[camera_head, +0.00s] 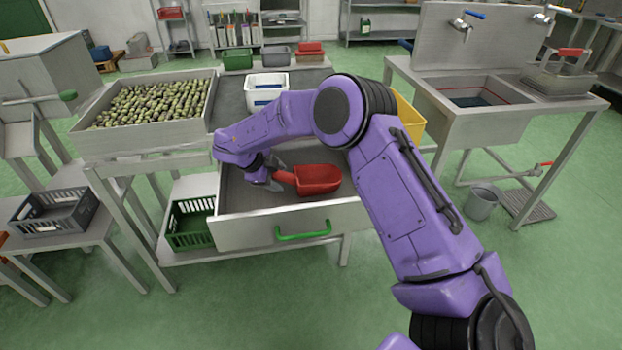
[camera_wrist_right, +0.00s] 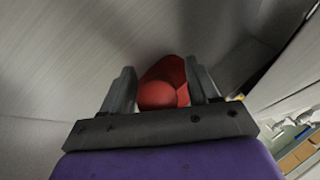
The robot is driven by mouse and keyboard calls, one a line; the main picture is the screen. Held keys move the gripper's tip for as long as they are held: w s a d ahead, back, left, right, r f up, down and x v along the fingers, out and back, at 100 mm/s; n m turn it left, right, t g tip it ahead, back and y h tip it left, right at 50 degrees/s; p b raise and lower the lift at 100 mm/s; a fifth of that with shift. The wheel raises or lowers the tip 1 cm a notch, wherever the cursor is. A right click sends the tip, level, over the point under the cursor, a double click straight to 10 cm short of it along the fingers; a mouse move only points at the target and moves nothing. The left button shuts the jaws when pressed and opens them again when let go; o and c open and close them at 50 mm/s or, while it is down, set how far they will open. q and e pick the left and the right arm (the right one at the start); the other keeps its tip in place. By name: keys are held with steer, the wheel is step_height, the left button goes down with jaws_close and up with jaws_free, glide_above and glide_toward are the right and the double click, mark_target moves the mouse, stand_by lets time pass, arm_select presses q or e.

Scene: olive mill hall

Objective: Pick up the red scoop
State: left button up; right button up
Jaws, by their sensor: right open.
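The red scoop (camera_head: 318,179) lies in an open drawer (camera_head: 235,228), its bowl to the right and its handle to the left. My right arm reaches over the drawer, and my right gripper (camera_head: 275,173) is at the scoop's handle end. In the right wrist view the open fingers of the right gripper (camera_wrist_right: 160,88) stand on either side of the red scoop (camera_wrist_right: 158,94). A gap shows at least beside the left finger; contact is hard to tell. The left gripper is not in view.
The drawer has a green handle (camera_head: 303,236) on its front. A tray of olives (camera_head: 150,108) and a white tub (camera_head: 266,86) stand on the table above. A yellow container (camera_head: 410,118) is partly behind my arm. A sink (camera_head: 480,92) stands at right.

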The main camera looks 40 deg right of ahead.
steer(key=shift+r, duration=0.1)
jaws_close()
